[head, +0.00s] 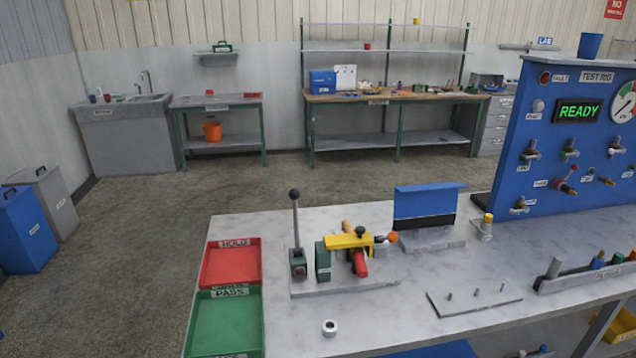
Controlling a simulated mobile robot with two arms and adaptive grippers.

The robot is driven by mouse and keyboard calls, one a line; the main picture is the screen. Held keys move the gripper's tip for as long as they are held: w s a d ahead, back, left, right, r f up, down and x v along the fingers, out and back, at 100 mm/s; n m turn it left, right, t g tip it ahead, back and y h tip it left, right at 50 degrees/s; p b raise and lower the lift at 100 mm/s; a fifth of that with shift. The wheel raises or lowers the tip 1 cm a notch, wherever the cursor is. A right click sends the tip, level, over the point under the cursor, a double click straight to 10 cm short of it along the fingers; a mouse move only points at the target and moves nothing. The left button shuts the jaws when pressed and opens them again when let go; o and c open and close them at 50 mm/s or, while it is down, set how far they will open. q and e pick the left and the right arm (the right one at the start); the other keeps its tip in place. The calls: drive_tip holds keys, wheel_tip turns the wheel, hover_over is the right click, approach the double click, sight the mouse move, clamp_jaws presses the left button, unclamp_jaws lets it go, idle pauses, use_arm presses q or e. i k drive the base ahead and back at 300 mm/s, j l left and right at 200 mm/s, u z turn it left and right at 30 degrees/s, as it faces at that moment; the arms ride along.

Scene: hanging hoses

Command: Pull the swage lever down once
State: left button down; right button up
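A swage lever (296,222) stands nearly upright at the left of a small bench fixture, with a black ball on top. It rises from a dark green block (298,263) with a red spot on its front. Beside it on the same grey base plate (345,286) are a second green block (322,262), a yellow bar (348,241), and a red cylindrical piece (360,263) with a tan end behind the bar. An orange knob (393,237) sticks out at the right. Neither gripper is in the head view.
A red tray (208,265) and a green tray (191,322) lie left of the fixture. A metal ring (330,328) lies in front. A blue-topped stand (425,205), a pegged plate (432,305) and the blue test rig panel (545,100), reading READY, are to the right.

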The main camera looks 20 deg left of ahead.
sight(294, 193)
drive_tip(key=j, duration=0.85)
drive_tip(key=i+j, duration=0.15)
drive_tip(key=j, duration=0.7)
